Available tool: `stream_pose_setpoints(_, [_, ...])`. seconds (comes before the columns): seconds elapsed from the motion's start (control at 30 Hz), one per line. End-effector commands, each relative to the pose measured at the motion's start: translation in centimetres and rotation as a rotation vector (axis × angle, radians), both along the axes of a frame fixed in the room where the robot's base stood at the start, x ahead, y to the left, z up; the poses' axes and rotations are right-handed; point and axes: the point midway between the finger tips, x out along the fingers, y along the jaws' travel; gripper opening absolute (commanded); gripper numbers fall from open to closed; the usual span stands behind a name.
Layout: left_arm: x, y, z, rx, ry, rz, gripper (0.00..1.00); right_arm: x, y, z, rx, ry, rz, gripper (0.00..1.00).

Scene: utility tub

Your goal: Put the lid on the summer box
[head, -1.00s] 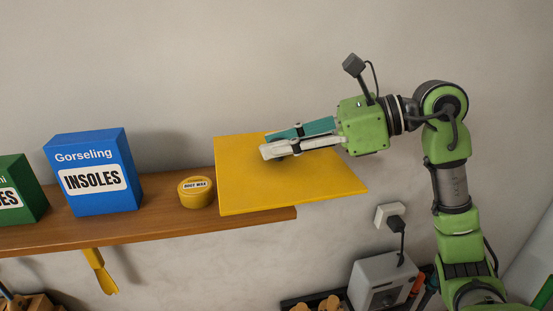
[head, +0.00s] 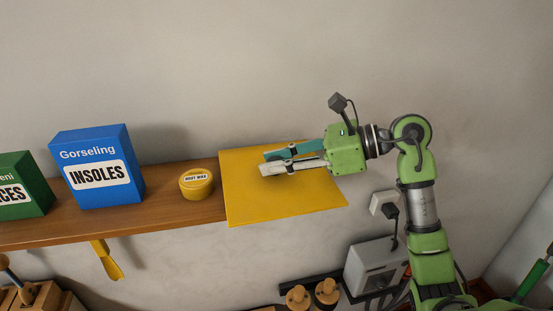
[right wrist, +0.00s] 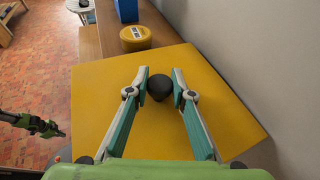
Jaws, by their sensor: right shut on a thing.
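A flat yellow lid (head: 280,204) is in front of the right end of the wooden shelf in the head view. It also fills the middle of the right wrist view (right wrist: 110,110). My right gripper (head: 264,163) is shut on the lid's dark round knob (right wrist: 160,87), which sits between the fingertips in the right wrist view. I cannot tell whether the lid touches the shelf. The summer box is not visible. A dark and green arm end, probably my left gripper (right wrist: 58,130), shows at the left of the right wrist view, too small to read.
The shelf (head: 140,217) holds a round yellow boot wax tin (head: 196,183) left of the lid, a blue insoles box (head: 97,165) and a green box (head: 22,185). A grey machine (head: 370,265) and wooden shoe forms (head: 312,296) stand below.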

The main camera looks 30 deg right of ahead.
Motion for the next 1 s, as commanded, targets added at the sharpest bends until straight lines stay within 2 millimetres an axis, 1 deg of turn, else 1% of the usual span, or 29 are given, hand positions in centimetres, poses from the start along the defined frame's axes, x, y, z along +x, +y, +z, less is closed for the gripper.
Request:
stream_pose_setpoints(0.1, [0.0, 0.0, -0.6, 0.0, 0.0, 0.0, 0.0, 0.0, 0.0, -0.4, 0.0, -0.001, 0.0, 0.0])
stream_pose_setpoints(0.13, [0.0, 0.0, -0.4, 0.0, 0.0, 0.0, 0.0, 0.0, 0.0, -0.2, 0.001, -0.001, 0.0, 0.3])
stream_pose_setpoints(0.17, [0.0, 0.0, -0.3, 0.0, 0.0, 0.0, 0.0, 0.0, 0.0, -0.2, 0.001, -0.001, 0.0, 0.37])
stream_pose_setpoints(0.2, [0.0, 0.0, -0.3, 0.0, 0.0, 0.0, 0.0, 0.0, 0.0, -0.2, 0.001, -0.001, 0.0, 0.39])
stream_pose_setpoints(0.47, [0.0, -0.1, -0.3, -0.001, 0.0, -0.001, 0.0, 0.0, 0.0, -0.2, 0.001, -0.001, 0.0, 0.39])
stream_pose_setpoints(0.6, [0.0, -0.1, 0.2, -0.001, 0.0, -0.001, 0.0, 0.0, 0.0, 0.3, 0.001, 0.0, 0.0, 0.39])
stream_pose_setpoints(0.63, [0.0, -0.1, 0.1, -0.001, 0.0, -0.001, 0.0, -0.1, -0.2, 0.2, 0.0, 0.0, -0.001, 0.39])
stream_pose_setpoints(0.67, [0.0, -0.1, -0.4, -0.001, -0.001, -0.001, 0.0, -0.3, -0.5, 0.1, -0.002, -0.001, -0.002, 0.39])
stream_pose_setpoints(0.77, [0.0, -0.1, -1.4, -0.002, -0.001, -0.001, 0.0, -1.3, -2.0, 0.5, -0.003, -0.001, -0.005, 0.39])
stream_pose_setpoints(1.0, [0.0, -0.2, -3.6, -0.002, 0.0, -0.001, 0.0, -4.3, -6.0, 2.2, -0.004, 0.0, -0.006, 0.39])
